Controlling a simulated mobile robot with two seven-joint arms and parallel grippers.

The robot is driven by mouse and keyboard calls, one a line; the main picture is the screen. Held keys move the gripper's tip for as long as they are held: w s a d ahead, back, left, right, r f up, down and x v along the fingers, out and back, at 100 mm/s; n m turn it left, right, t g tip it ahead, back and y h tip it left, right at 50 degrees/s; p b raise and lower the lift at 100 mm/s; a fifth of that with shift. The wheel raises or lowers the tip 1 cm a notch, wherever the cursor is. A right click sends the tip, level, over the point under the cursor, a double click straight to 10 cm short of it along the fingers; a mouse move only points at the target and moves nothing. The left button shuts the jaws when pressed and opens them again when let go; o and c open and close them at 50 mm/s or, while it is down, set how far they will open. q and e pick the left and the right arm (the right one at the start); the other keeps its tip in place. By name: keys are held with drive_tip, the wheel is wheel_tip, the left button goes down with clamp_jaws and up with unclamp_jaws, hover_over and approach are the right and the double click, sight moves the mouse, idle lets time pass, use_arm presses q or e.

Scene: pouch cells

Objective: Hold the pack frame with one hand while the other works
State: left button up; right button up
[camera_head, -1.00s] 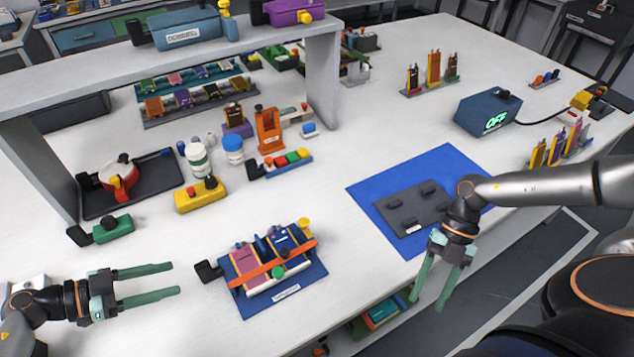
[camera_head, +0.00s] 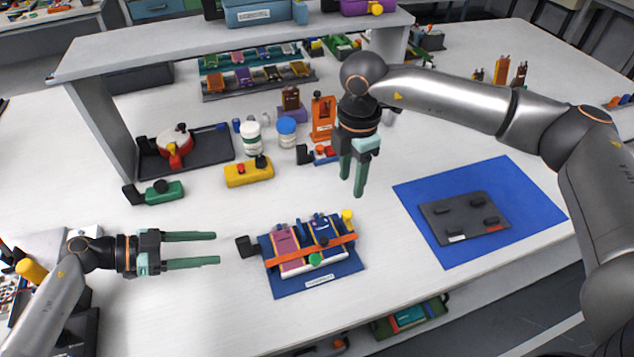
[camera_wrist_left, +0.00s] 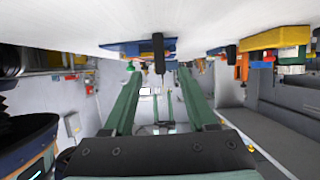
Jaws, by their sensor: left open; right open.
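The pack frame (camera_head: 321,285) is a blue base at the front middle of the table. It carries pink and blue pouch cells (camera_head: 288,249) under an orange bar (camera_head: 335,245), with a green knob (camera_head: 316,259) in front. A black handle (camera_head: 247,246) sticks out at its left. My left gripper (camera_head: 217,248) is open and empty, just left of this handle and apart from it. In the left wrist view the black handle (camera_wrist_left: 158,50) shows ahead between the open fingers. My right gripper (camera_head: 352,185) is open and empty, above the table behind the frame's right side.
A blue mat (camera_head: 540,195) with a dark plate (camera_head: 450,215) lies to the right. Behind the frame stand a yellow block (camera_head: 250,174), white jars (camera_head: 252,138), an orange stand (camera_head: 323,118) and a black tray (camera_head: 212,150). A shelf (camera_head: 120,140) spans the back left.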

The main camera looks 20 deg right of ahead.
use_arm(q)
drive_tip(key=x, duration=0.7)
drive_tip(key=shift+d, duration=0.15)
drive_tip(key=shift+c, duration=0.2)
clamp_jaws()
idle(0.4)
use_arm(e)
drive_tip(key=shift+w, duration=0.35)
drive_tip(key=shift+c, duration=1.3)
drive_tip(key=shift+w+a+f+m, duration=0.1)
drive_tip(key=shift+w+f+m, duration=0.15)
drive_tip(key=shift+w, duration=0.2)
drive_tip(key=shift+w+f+m, duration=0.15)
drive_tip(key=shift+w+m, duration=0.2)
drive_tip(key=shift+w, duration=0.1)
drive_tip(key=shift+c, duration=1.4)
drive_tip(key=shift+w+f+m, duration=0.3)
drive_tip(key=shift+w+f, duration=0.1)
drive_tip(key=shift+w, duration=0.1)
clamp_jaws()
hover_over(339, 217)
drive_tip(key=shift+w+f, duration=0.15)
drive_tip(key=shift+f, duration=4.15)
